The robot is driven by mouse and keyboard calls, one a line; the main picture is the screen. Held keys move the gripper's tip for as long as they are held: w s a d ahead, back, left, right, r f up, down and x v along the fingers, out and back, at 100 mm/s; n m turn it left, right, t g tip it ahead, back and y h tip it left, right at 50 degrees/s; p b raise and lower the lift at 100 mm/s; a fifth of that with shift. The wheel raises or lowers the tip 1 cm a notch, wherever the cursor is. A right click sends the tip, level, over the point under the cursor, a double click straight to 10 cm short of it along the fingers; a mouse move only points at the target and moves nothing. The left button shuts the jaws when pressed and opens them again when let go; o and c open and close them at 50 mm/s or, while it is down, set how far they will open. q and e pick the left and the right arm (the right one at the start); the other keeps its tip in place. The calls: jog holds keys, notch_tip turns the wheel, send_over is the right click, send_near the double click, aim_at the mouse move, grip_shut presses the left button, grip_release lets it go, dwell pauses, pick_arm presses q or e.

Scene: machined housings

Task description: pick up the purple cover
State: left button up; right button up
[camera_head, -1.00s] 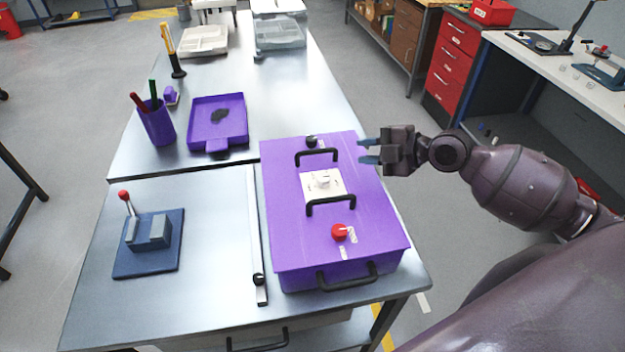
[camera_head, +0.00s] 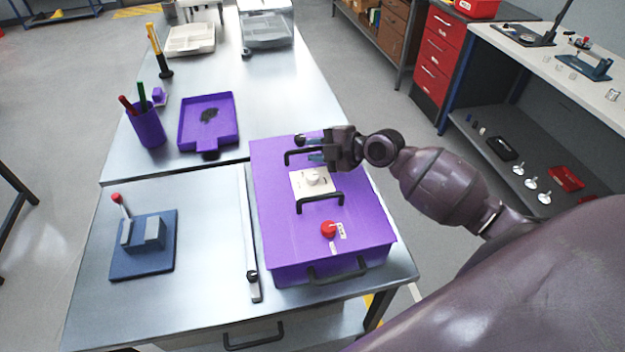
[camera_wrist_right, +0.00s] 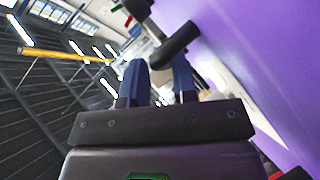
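The purple cover (camera_head: 280,215) is a large flat lid on the workbench. My right gripper (camera_head: 312,150) is at the right end of the far handle (camera_head: 288,157), low over the cover, and partly hides that handle. In the right wrist view, its two blue fingers (camera_wrist_right: 160,80) are apart, with a black handle (camera_wrist_right: 178,45) at their tips. I cannot tell whether they touch it. My left gripper is not in view.
A purple tray (camera_head: 228,125), a purple pen cup (camera_head: 148,128) and a blue fixture with a red-tipped lever (camera_head: 145,262) stand to the left. A metal rail (camera_head: 246,220) runs along the cover's left side. Clear bins (camera_head: 268,28) stand at the back.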

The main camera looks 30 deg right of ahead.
jog(key=shift+w+a+f, duration=0.3)
jog(key=shift+w, duration=0.15)
jog(key=shift+c, duration=0.2)
grip_shut()
jog(key=shift+r, duration=0.1)
